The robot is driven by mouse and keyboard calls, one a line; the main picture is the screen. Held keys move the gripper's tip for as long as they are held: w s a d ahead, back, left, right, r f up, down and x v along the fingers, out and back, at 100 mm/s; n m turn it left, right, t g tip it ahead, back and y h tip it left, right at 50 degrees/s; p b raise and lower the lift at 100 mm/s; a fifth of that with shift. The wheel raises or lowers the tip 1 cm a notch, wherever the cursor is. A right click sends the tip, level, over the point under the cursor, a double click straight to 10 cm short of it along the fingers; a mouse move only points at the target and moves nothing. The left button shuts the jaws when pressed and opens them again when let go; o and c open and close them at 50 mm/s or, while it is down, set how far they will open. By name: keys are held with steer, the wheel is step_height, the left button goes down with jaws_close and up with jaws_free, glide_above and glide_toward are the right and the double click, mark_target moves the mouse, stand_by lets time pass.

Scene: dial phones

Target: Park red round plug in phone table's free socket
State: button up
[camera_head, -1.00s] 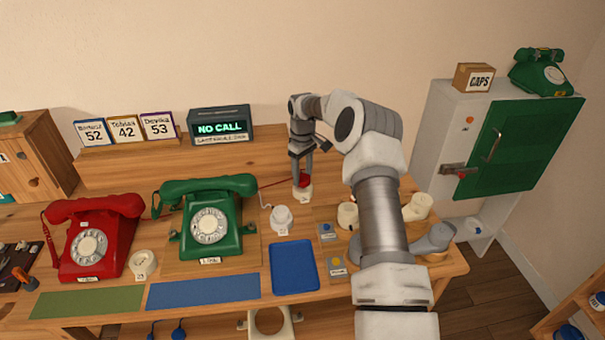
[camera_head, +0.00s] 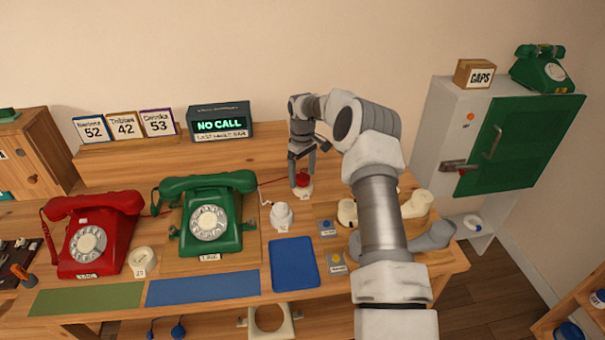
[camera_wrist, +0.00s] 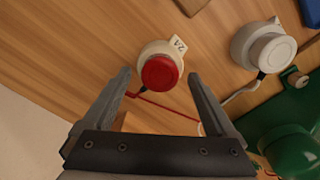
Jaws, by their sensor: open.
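The red round plug (camera_head: 303,180) sits in a cream round socket (camera_head: 302,191) at the back of the phone table (camera_head: 345,192). The wrist view shows the plug (camera_wrist: 160,72) from above, in its socket (camera_wrist: 152,48) with a small tag, and a red cord leading off it. My gripper (camera_head: 302,178) is over the plug, pointing down. In the wrist view my gripper (camera_wrist: 158,85) is open, with its fingers apart on either side of the plug and no visible contact. A white round piece on another socket (camera_head: 281,215) stands nearer the front; it also shows in the wrist view (camera_wrist: 265,48).
A green phone (camera_head: 208,215) and a red phone (camera_head: 92,235) stand to the left. A blue tray (camera_head: 294,264) lies in front. Cream fixtures (camera_head: 417,204) are partly behind my arm. A "NO CALL" display (camera_head: 220,124) stands at the back.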

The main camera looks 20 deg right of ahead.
step_height(320, 180, up, 17)
steer(key=p, duration=0.2)
steer(key=shift+r, duration=0.2)
stand_by(0.5)
steer(key=s+a+r+m+t+h+p, duration=0.1)
steer(key=s+a+r, duration=0.4)
steer(key=s+r, duration=0.35)
steer(key=s+a+r+t, duration=0.1)
steer(key=s+a+r, duration=0.4)
steer(key=s+r, duration=0.3)
steer(key=s+a+f+m+t, duration=0.1)
steer(key=s+m, duration=0.1)
steer(key=s, duration=1)
steer(key=s+a+f+m+t+y+p, duration=0.1)
steer(key=s+a+m+t, duration=0.1)
steer(key=s, duration=1)
steer(key=shift+s+f+t, duration=0.15)
steer(key=shift+s+t, duration=0.15)
steer(key=shift+s, duration=0.05)
